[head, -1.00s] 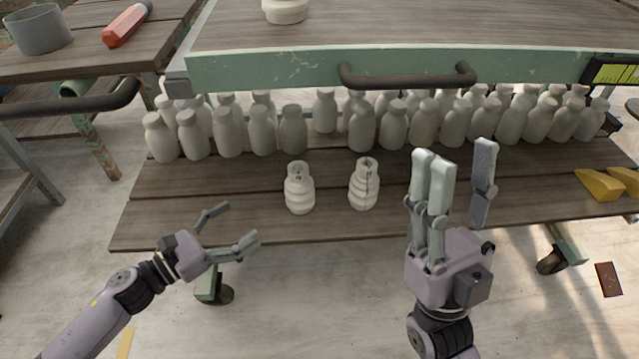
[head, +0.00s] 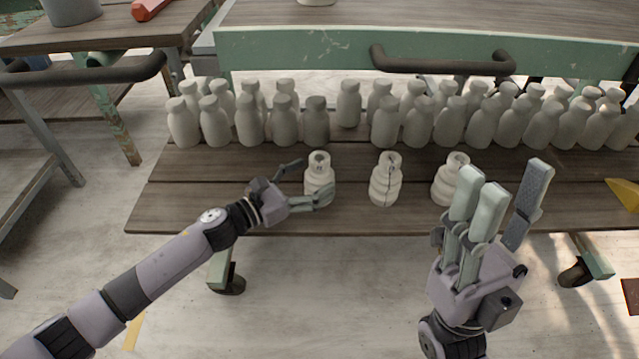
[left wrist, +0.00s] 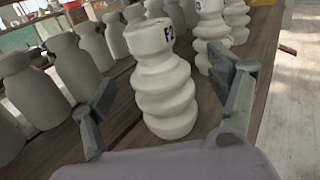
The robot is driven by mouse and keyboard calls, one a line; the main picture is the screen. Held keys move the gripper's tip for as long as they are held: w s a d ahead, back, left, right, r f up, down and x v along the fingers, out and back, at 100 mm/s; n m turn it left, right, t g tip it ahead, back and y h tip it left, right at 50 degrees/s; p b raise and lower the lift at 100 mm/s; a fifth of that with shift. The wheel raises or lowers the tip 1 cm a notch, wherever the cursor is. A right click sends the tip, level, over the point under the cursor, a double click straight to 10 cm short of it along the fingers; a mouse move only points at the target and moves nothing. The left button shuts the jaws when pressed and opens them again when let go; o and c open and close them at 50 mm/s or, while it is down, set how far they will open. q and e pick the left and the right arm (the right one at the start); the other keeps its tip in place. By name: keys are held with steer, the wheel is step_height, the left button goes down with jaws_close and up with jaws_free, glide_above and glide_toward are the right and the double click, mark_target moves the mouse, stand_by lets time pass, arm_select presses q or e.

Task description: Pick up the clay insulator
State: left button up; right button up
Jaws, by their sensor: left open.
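Three pale ribbed clay insulators stand upright near the front edge of the slatted shelf: a left one (head: 319,172), a middle one (head: 385,183) and a right one (head: 449,181). My left gripper (head: 317,181) is open at the left insulator, one finger on its far side and one on its near side. In the left wrist view that insulator (left wrist: 165,88), with dark marking on its collar, stands between the two spread fingers (left wrist: 163,98); a gap shows at each side. My right gripper (head: 508,192) is open and empty, in front of the right insulator and partly hiding it.
Rows of plain clay bottles (head: 284,122) stand behind the insulators. A green-edged upper tabletop (head: 300,50) with a dark handle (head: 440,62) overhangs them. A yellow wedge (head: 625,194) lies at the right. The shelf left of the left insulator is bare.

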arm_select(q)
steer(key=x, duration=0.2)
steer(key=shift+w+d+f, duration=0.1)
steer(key=shift+w+d, duration=0.1)
steer(key=shift+c, duration=0.5)
steer(key=c, duration=1.7)
